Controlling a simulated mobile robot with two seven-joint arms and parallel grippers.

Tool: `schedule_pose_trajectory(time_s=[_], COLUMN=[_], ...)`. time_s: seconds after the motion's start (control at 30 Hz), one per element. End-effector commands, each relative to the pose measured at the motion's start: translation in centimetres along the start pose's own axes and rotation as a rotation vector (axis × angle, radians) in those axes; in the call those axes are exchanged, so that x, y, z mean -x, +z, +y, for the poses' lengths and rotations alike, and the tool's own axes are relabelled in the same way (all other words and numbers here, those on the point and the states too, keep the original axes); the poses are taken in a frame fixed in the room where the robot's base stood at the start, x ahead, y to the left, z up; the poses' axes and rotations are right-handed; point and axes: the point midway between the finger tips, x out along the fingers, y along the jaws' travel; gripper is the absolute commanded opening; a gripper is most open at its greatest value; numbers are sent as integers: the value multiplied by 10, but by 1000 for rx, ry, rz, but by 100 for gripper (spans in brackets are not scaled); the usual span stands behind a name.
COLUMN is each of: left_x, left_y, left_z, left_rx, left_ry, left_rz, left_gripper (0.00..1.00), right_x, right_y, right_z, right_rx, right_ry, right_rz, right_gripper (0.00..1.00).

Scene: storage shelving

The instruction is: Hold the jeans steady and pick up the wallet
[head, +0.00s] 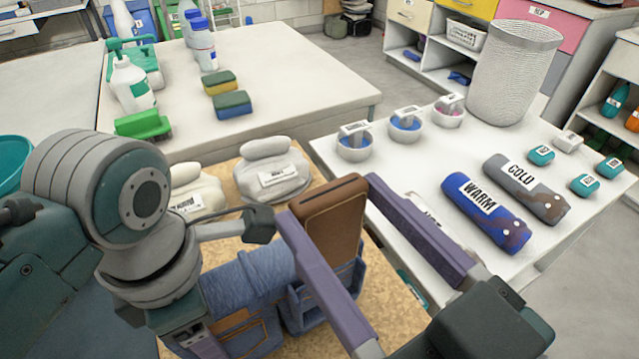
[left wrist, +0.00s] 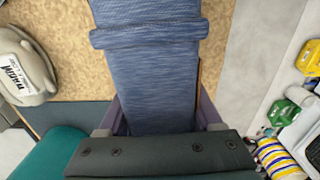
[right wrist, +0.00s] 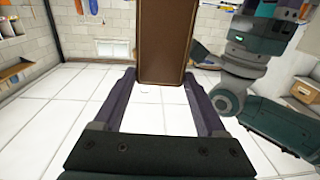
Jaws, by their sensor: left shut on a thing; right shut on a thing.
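The blue jeans (head: 245,285) lie on the brown board at the lower middle of the head view, and their denim fills the upper middle of the left wrist view (left wrist: 150,70). My left gripper (left wrist: 160,112) is shut on the jeans, a purple finger on each side of the denim. The brown wallet (head: 332,215) stands upright at the right of the jeans, its lower part close to blue denim; I cannot tell whether its bottom end is inside a pocket. My right gripper (head: 327,197) is shut on the wallet, which also shows in the right wrist view (right wrist: 165,40).
Labelled grey bundles (head: 270,172) lie behind the jeans. A white table (head: 400,170) at the right bears a blue WARM roll (head: 485,213), a grey COLD roll (head: 525,188), small bowls and a basket (head: 515,70). Bottles and sponges stand on the back table (head: 300,75).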

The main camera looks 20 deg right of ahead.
Motion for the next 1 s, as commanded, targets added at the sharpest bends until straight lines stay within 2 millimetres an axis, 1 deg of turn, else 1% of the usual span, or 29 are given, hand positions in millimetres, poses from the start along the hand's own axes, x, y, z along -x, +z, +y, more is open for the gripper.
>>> schedule_pose_trajectory(time_s=[0.07,0.2,0.5,0.53,0.8,1.0], left_x=[-1,-1,-1,-1,-1,0], left_y=[-1,-1,-1,-1,0,0], left_z=[0,0,0,0,0,0], left_rx=[1,1,1,1,0,0], left_ry=[1,0,0,0,0,0], left_rz=[1,1,2,2,1,0], left_gripper=[0,0,0,70,100,100], right_x=[0,0,0,0,0,0], right_y=[-10,-19,-21,-21,-21,-21], right_z=[0,0,0,0,0,0], right_rx=[0,0,0,0,0,0], right_ry=[0,0,0,0,0,0], right_rz=[3,1,0,0,0,0], right_gripper=[18,18,18,18,18,18])
